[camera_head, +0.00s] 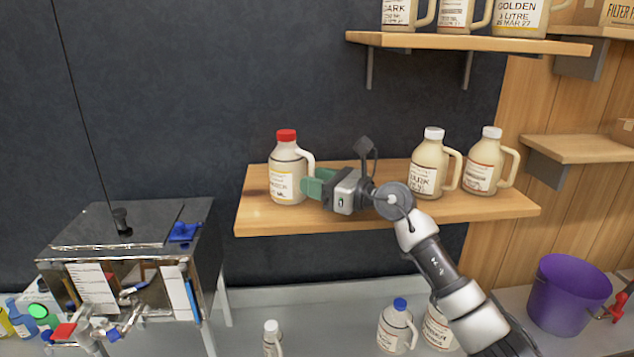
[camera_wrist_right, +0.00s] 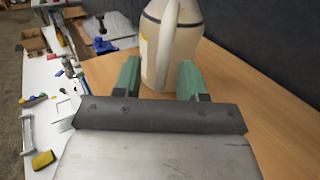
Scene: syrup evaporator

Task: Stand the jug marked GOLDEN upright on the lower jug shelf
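A cream jug with a red cap (camera_head: 287,170) stands upright near the left end of the lower jug shelf (camera_head: 300,220). Its label is too small to read surely. My right gripper (camera_head: 318,186) is just right of it, low on its handle side. In the right wrist view the green fingers (camera_wrist_right: 159,80) are spread apart, with the jug's lower body and handle (camera_wrist_right: 167,40) just beyond and between them. I cannot tell whether they touch it. A jug whose label reads GOLDEN (camera_head: 517,17) stands on the upper shelf. My left gripper is not in view.
Two white-capped jugs (camera_head: 430,163) (camera_head: 484,163) stand at the shelf's right end, beyond my right arm. Below are a blue-capped jug (camera_head: 397,328), other jugs and a purple bucket (camera_head: 568,295). The metal evaporator (camera_head: 130,250) is at lower left.

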